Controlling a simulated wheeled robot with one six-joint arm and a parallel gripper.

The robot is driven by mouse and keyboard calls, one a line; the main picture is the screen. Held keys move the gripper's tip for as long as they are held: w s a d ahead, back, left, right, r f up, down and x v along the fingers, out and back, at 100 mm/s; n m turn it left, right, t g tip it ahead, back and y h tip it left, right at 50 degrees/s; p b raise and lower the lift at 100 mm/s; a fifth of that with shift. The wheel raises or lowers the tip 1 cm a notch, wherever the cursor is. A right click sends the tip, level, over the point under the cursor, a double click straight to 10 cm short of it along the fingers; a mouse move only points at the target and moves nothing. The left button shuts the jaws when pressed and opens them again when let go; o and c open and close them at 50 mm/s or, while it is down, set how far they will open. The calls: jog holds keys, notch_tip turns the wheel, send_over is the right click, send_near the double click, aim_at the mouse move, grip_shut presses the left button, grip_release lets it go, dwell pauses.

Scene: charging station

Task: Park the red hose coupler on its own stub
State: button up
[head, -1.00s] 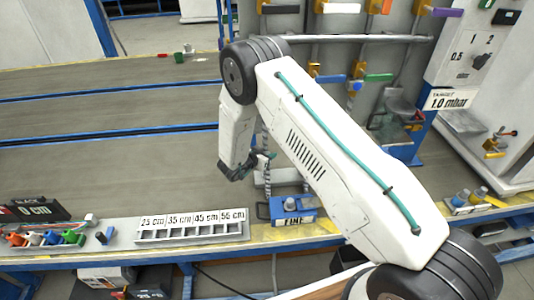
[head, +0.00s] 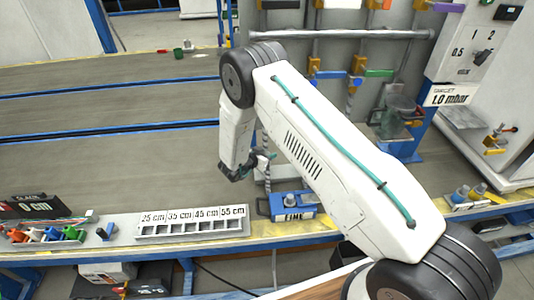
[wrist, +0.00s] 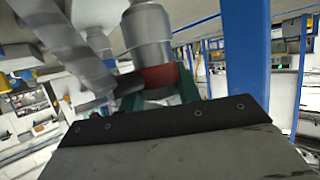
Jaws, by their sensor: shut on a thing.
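The red hose coupler (wrist: 158,77) is a silver cylinder with a red band, close up in the wrist view. My gripper (wrist: 158,90) has its teal fingers on either side of the red band and is shut on it. A grey ribbed hose (wrist: 72,48) hangs just left of the coupler. In the head view my gripper (head: 238,174) points down above the front part of the bench, behind the blue box. The coupler is too small and dark to make out there. I cannot tell which stub is the red one.
A blue box (head: 292,205) stands on the bench's front edge beside a slotted rack (head: 192,226). Several coloured fittings (head: 45,235) lie at front left. Valves with coloured handles (head: 330,74) line the back panel. The grey bench top (head: 110,110) is largely clear at left.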

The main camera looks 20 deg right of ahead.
jog(key=shift+f, duration=1.15)
jog(key=o, duration=1.2)
jog(key=shift+c, duration=0.2)
jog(key=v, duration=0.7)
jog(key=shift+s+a, duration=0.2)
jog(key=shift+a, duration=0.1)
jog(key=shift+r, duration=0.1)
